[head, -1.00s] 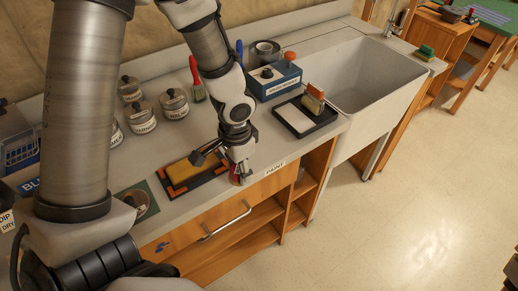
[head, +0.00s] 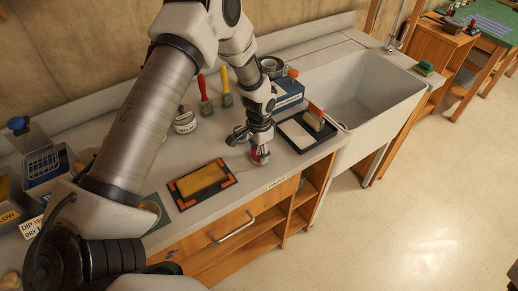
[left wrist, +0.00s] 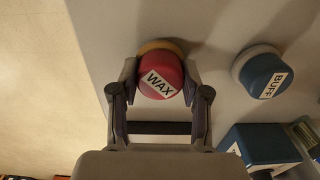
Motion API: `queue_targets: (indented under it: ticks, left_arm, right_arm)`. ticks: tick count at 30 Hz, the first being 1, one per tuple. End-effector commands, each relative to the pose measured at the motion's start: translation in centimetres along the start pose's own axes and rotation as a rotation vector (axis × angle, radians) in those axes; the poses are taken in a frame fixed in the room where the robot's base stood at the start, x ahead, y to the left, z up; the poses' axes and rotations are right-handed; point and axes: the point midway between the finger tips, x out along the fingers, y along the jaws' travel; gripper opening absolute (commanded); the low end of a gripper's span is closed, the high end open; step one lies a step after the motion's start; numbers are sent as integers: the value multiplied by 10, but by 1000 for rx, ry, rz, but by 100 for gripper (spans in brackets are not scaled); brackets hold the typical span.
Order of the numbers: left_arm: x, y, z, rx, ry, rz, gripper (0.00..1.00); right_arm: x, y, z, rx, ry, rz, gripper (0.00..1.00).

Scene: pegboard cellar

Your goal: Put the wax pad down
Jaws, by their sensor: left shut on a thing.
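The red wax pad (left wrist: 160,80), labelled WAX and with a yellowish base, is between the fingers of my left gripper (left wrist: 154,82) in the left wrist view. The gripper is shut on it. In the head view the pad (head: 260,158) shows below my left gripper (head: 258,147), over the grey counter (head: 215,150) near its front edge. I cannot tell whether its base touches the counter. My right gripper is not in view.
A blue BUFF pad (left wrist: 265,75) stands beside the wax pad in the wrist view. A yellow block in an orange-cornered frame (head: 202,184) lies left of my gripper. A black tray (head: 306,132) and the sink (head: 365,90) are to the right.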

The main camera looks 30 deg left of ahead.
Motion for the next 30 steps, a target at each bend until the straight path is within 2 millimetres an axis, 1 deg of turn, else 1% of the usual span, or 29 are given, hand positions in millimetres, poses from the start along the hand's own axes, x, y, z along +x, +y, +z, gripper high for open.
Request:
queue_targets:
  ticks: [6,7,8,9,17,19,21,23,26,30]
  left_arm:
    - [5,0,0,0,-1,0,14]
    - [4,0,0,0,0,0,57]
    - [3,0,0,0,0,0,67]
    - [3,0,0,0,-1,0,71]
    - [3,0,0,0,0,0,71]
    - [-1,0,0,0,0,0,71]
    - [-6,0,-1,0,3,-1,71]
    - [-16,0,-1,0,4,-1,71]
    - [-39,-1,-1,1,6,-2,71]
    - [-77,0,-1,0,6,-2,71]
  right_arm:
    - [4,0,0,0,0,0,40]
    - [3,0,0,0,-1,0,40]
    - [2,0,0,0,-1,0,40]
    - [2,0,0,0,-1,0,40]
    - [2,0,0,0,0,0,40]
    - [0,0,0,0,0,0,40]
    - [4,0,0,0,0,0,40]
    - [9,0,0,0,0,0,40]
    - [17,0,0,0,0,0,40]
    - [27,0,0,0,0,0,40]
